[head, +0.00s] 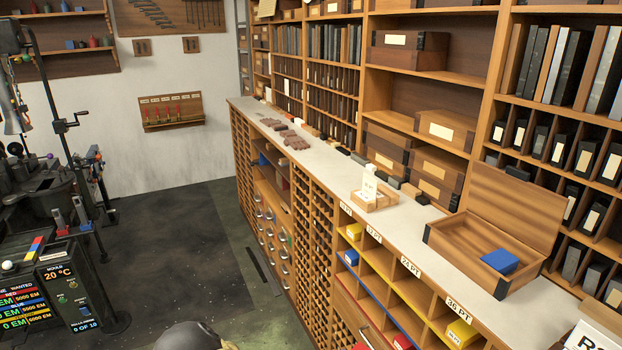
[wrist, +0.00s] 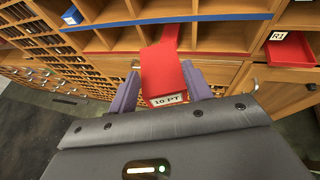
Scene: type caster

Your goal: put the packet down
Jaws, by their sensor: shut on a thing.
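The packet (wrist: 163,72) is a red block with a white "10 PT" label on its near end. In the wrist view my gripper (wrist: 161,88) is shut on it, with one purple finger on each side. The packet is in front of the open wooden compartments (wrist: 225,38), which have a red strip along their front edge. Another red piece (wrist: 171,34) shows just behind the packet; I cannot tell whether the packet touches it. In the head view neither the gripper's fingers nor the held packet can be made out.
The counter front has compartments (head: 376,261) with PT labels, blue, yellow and red edge strips, and yellow (head: 354,231) and blue (head: 351,257) packets. An open wooden box (head: 470,250) with a blue packet (head: 499,262) stands on the counter. A red drawer (wrist: 290,50) protrudes at right.

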